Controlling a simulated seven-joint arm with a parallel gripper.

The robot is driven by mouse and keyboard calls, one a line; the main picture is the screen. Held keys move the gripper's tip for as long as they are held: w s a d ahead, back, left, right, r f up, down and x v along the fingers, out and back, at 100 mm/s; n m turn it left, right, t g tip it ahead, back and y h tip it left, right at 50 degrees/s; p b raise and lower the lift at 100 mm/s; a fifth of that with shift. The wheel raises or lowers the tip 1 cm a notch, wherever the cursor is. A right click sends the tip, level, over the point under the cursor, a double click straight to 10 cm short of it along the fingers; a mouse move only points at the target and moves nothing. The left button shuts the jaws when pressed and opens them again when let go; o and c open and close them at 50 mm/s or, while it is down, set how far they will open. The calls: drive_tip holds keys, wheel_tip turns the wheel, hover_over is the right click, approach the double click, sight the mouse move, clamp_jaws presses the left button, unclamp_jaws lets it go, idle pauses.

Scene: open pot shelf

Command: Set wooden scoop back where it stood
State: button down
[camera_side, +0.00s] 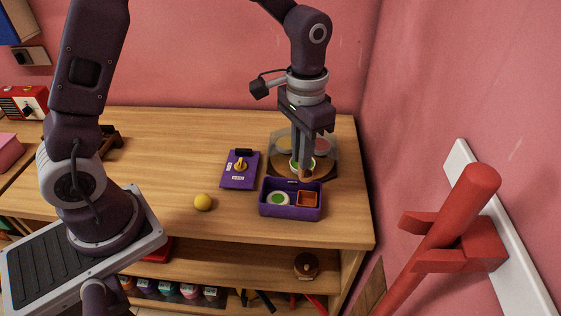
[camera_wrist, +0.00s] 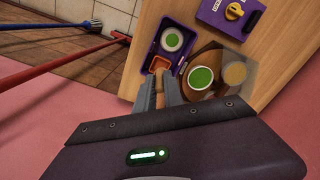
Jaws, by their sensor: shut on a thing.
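My gripper (camera_side: 305,172) points down over the back right of the purple box (camera_side: 290,211). It is shut on the wooden scoop (camera_side: 306,178), a small tan piece at the fingertips. In the wrist view the scoop (camera_wrist: 160,64) shows between the fingers (camera_wrist: 159,84), at the orange square cup (camera_wrist: 155,68). I cannot tell whether it touches the cup. In the side view the orange cup (camera_side: 308,199) sits in the box's right compartment, and a white dish with green contents (camera_side: 278,198) in the left one.
Behind the box a round wooden tray (camera_side: 322,172) carries pots, one green inside (camera_wrist: 201,78), with a clear panel around. A yellow ball (camera_side: 203,202) is farther left. The table's left middle is clear.

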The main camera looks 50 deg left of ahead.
drive_tip(key=w+d+f, duration=0.3)
drive_tip(key=w+d, duration=0.3)
drive_tip(key=w, duration=0.1)
drive_tip(key=shift+w+a+f, duration=0.1)
drive_tip(key=shift+w+f, duration=0.05)
drive_tip(key=shift+f, duration=1.4)
drive_tip(key=shift+w+a+f, duration=0.1)
drive_tip(key=shift+f, duration=1.4)
drive_tip(key=shift+f, duration=0.35)
drive_tip(key=c, duration=1.4)
unclamp_jaws()
drive_tip(key=shift+o, duration=0.2)
wheel_tip(320, 180, up, 7)
